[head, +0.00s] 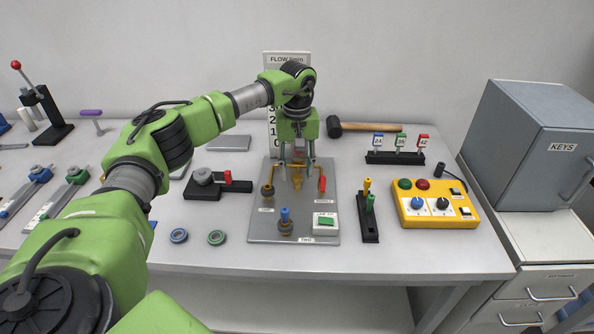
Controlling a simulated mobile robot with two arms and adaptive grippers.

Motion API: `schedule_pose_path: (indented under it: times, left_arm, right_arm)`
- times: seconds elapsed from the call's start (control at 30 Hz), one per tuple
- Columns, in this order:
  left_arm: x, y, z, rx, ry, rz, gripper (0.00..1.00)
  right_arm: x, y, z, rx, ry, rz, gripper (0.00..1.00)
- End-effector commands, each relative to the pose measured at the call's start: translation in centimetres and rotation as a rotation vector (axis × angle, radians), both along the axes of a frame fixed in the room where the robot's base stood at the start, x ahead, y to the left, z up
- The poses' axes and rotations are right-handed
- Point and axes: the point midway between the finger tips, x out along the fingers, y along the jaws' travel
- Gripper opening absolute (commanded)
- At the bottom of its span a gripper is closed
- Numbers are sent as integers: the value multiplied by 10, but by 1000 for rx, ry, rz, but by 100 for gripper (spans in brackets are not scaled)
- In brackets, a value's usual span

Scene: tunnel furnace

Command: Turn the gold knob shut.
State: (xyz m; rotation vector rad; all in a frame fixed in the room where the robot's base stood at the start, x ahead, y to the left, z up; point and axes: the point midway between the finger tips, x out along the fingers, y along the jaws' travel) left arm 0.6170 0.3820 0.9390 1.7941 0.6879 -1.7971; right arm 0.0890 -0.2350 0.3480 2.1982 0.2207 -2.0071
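A grey metal panel (262,230) lies on the bench. A gold-coloured part (297,180) stands near its back middle, partly hidden by my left gripper; I cannot tell whether it is the gold knob or how far it is turned. My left gripper (298,176) points down over it, its two fingers apart on either side with gaps visible. A brass knob (267,190) sits at the panel's left, and a blue-topped brass fitting (285,222) at its front. My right gripper is not in view.
A red lever (322,184) and a white box with a green switch (326,222) are on the panel's right. A flow scale (287,57) stands behind. A yellow control box (435,204) and a mallet (364,127) lie to the right.

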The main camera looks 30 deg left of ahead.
Motion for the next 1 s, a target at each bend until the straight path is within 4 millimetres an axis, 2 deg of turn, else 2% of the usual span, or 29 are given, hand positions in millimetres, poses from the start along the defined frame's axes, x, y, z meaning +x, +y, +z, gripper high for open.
schedule_pose_path:
  times: [0.3,0.5,0.7,1.0]
  left_arm:
    - [2,0,65,-1,-6,0,38]
    - [1,0,99,0,-4,-1,38]
    - [1,0,112,-1,-2,0,38]
    - [0,0,113,0,-1,0,38]
  right_arm:
    - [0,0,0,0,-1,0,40]
    - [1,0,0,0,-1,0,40]
    - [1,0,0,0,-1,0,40]
    - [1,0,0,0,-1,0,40]
